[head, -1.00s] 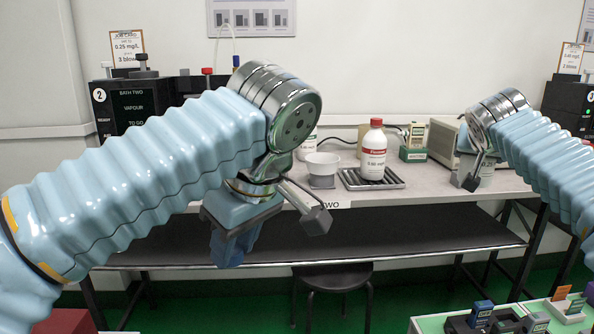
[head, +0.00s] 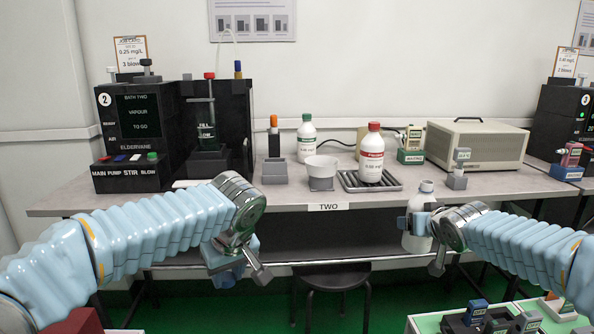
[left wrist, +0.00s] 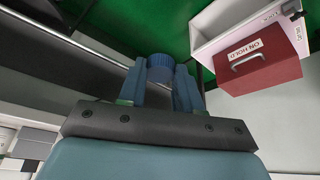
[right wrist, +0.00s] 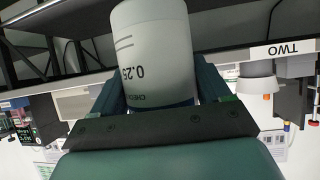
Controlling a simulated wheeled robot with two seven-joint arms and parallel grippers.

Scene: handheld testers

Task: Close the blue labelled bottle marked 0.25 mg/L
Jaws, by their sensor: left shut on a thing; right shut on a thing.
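My right gripper (right wrist: 152,100) is shut on a white bottle (right wrist: 152,42), whose printed label shows "0.25" in the right wrist view. In the head view this bottle (head: 416,238) is held upright in front of the bench edge, right of centre. Its narrow top shows pale, with no blue cap on it. My left gripper (left wrist: 160,85) is shut on a small ribbed blue cap (left wrist: 160,62). In the head view my left gripper (head: 226,268) hangs in front of the bench at left of centre, well apart from the bottle. The cap is not clear there.
On the bench (head: 275,198) stand a red-capped bottle (head: 370,160) on a rack, a green-capped bottle (head: 306,142), a white cup (head: 321,168) and a black bath unit (head: 127,130). A stool (head: 325,276) is below. A red "ON HOLD" box (left wrist: 258,62) shows in the left wrist view.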

